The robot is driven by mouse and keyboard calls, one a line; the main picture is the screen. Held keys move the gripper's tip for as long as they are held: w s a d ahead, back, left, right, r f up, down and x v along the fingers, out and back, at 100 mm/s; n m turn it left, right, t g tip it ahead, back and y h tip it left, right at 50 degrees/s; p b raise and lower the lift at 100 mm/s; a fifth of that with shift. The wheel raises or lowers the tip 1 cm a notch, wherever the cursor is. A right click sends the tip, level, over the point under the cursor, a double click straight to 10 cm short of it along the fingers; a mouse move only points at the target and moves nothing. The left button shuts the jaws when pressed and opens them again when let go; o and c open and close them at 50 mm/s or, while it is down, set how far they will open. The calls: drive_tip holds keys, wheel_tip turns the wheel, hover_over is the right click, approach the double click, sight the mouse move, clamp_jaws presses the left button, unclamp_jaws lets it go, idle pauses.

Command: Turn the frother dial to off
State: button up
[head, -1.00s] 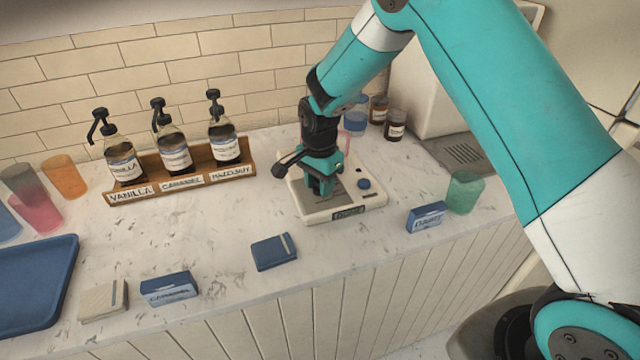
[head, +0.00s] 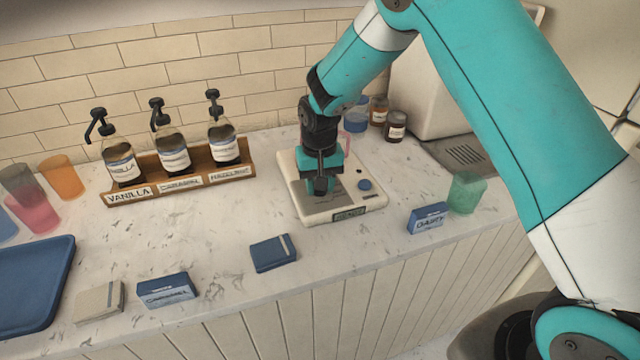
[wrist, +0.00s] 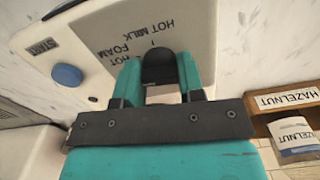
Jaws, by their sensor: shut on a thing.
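The frother (head: 352,204) is a cream flat unit with a grey plate, a small display and a blue button, standing on the counter. Its dial (wrist: 158,66) shows in the wrist view as a dark rounded knob. My gripper (wrist: 160,80) points down over the frother, its teal fingers shut on the dial from both sides. In the head view my gripper (head: 321,183) covers the dial. The words HOT MILK and HOT FOAM are printed beside the dial; its pointer and any off mark cannot be made out.
A blue START button (wrist: 67,75) is near the dial. A wooden syrup rack (head: 180,178) stands to the left. A blue DAIRY box (head: 427,217) and a green cup (head: 466,192) are to the right. A dark blue box (head: 273,253) lies in front.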

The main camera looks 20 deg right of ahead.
drive_tip(key=n, duration=0.5)
drive_tip(key=shift+n, duration=0.3)
drive_tip(key=n, duration=0.9)
drive_tip(key=shift+b, duration=0.35)
drive_tip(key=shift+n, duration=2.3)
drive_tip(key=shift+r, duration=0.1)
drive_tip(key=o, duration=0.9)
drive_tip(key=shift+o, duration=0.2)
wheel_tip(320, 180, up, 17)
drive_tip(key=b, duration=0.2)
drive_tip(key=shift+r, duration=0.15)
